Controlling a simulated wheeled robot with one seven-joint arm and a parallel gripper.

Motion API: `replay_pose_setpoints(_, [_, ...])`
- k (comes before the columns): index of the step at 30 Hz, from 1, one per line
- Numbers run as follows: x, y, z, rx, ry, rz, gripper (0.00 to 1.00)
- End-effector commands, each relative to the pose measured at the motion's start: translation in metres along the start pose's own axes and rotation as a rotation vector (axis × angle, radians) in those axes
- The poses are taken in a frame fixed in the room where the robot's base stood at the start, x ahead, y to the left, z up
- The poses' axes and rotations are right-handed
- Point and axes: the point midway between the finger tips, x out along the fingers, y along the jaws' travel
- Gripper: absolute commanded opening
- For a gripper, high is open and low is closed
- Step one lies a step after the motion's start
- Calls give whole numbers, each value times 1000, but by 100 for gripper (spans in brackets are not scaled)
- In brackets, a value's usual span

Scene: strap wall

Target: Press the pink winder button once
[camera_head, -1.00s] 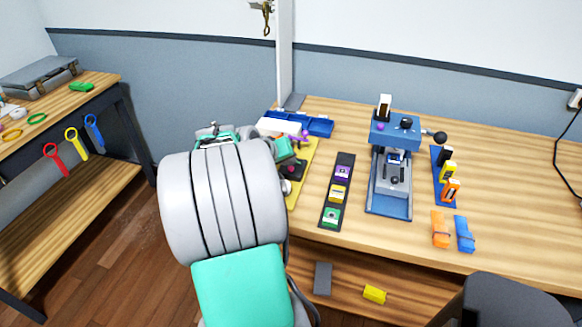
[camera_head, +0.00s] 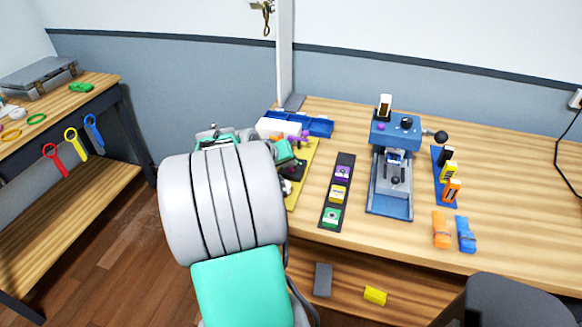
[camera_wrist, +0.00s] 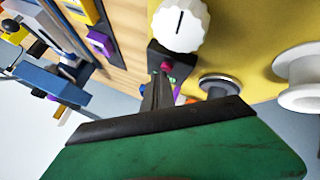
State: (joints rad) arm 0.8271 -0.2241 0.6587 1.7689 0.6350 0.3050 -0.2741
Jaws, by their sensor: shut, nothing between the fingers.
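The pink winder button (camera_wrist: 167,66) is a small pink dot on a black box on the yellow board (camera_wrist: 240,45) in the wrist view. A white knob with a black line (camera_wrist: 180,24) stands just above it. My gripper (camera_wrist: 158,76) is shut and empty, its narrow dark fingertips close to the button, just below it in the picture. Whether they touch I cannot tell. In the head view my arm and gripper hide most of the winder, and the button cannot be made out there.
A white spool (camera_wrist: 300,77) and a metal post (camera_wrist: 218,85) stand on the board near my gripper. In the head view, a dark strip with coloured blocks (camera_head: 350,162) and a blue press (camera_head: 395,130) stand to the right. Blue bins (camera_head: 320,126) are behind.

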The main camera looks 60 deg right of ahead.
Motion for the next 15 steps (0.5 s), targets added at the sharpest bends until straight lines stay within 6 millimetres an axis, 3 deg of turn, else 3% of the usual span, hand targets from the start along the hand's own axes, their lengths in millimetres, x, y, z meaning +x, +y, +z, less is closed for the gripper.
replay_pose_setpoints(15, [-13, 10, -9, -1, -2, 0, 0])
